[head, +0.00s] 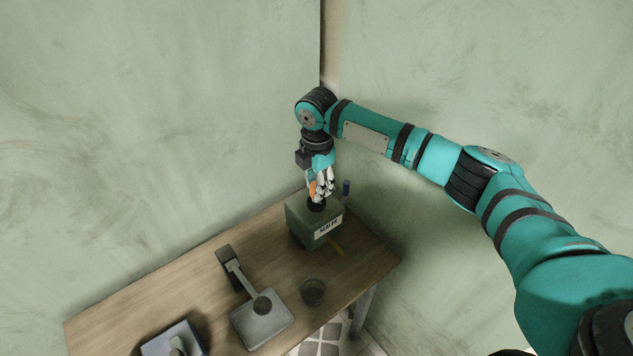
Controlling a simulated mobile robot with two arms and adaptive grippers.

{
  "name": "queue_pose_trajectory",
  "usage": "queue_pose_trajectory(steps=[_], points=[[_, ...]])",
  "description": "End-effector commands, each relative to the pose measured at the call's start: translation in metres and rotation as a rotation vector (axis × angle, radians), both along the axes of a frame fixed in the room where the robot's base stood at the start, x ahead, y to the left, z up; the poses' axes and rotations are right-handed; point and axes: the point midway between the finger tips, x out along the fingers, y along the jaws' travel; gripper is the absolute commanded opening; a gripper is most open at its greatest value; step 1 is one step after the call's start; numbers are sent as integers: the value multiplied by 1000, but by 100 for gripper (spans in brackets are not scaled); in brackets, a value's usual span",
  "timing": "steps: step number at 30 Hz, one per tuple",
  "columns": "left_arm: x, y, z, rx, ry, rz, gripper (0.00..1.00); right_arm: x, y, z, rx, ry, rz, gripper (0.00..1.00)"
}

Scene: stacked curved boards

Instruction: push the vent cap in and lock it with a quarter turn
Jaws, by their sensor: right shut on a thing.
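A dark green box (305,228) with a white label stands near the back corner of the wooden table. My right gripper (319,196) reaches down from above, its pale fingers shut on the vent cap (317,206), a small dark round piece at the top of the box. The fingers partly cover the cap, so its turn and how deep it sits cannot be told. An orange part shows beside the fingers; I cannot tell what it belongs to. My left gripper is not in view.
The wooden table (200,274) stands in a wall corner. A grey device with a lever (262,325) and a dark cup (313,292) stand in front of the box. A blue-grey block (172,340) is at the lower edge. A dark upright cylinder (346,187) shows behind the box.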

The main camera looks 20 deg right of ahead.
Motion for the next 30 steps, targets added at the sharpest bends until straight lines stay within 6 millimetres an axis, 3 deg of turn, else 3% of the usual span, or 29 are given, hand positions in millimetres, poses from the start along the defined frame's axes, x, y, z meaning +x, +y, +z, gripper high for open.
queue_pose_trajectory(steps=[30], points=[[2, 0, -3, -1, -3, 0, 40, 0, 0, -11, 1, 0, 1, 0]])
